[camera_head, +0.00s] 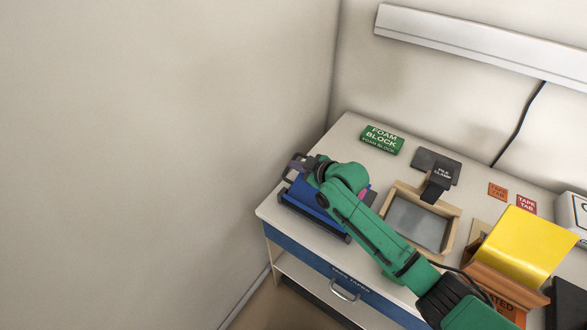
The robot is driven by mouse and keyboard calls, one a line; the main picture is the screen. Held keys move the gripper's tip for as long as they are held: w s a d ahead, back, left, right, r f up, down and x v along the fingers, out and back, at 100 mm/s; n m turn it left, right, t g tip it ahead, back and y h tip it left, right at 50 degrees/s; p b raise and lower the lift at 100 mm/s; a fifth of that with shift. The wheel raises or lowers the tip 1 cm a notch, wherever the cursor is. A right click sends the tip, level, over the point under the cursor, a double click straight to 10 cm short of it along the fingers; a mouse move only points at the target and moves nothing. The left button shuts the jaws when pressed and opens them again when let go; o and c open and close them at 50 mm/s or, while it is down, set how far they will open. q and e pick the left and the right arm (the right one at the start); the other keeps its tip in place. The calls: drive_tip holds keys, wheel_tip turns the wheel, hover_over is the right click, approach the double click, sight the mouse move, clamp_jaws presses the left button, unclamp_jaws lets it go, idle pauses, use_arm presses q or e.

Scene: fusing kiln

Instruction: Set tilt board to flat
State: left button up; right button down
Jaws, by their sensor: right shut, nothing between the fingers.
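A blue board (304,198) on a dark base sits at the left end of the worktop; I take it for the tilt board. It looks tilted, but my right arm hides much of it and its exact angle cannot be told. My green right arm reaches in from the lower right. My right gripper (297,165) is over the far left edge of the blue board, shut with nothing held. Whether it touches the board cannot be told. My left gripper is not in view.
The worktop (350,130) holds a green foam block (382,139), a dark file clamp (438,165), a wood-framed tray (450,240), orange and red tape tabs (526,204) and a yellow panel (525,245) on a brown stand. A blue drawer (345,285) is below; walls stand behind and left.

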drive_tip(key=shift+w+d+f+m+g+b, duration=0.2)
drive_tip(key=shift+f+m+g+b, duration=0.2)
drive_tip(key=shift+f+b, duration=0.15)
drive_tip(key=shift+w+d+f+b, duration=0.1)
drive_tip(key=shift+w+f+b, duration=0.2)
drive_tip(key=shift+f+b, duration=0.25)
drive_tip(key=shift+w+d+f+b, duration=0.15)
drive_tip(key=shift+f+b, duration=0.25)
drive_tip(key=shift+b, duration=0.15)
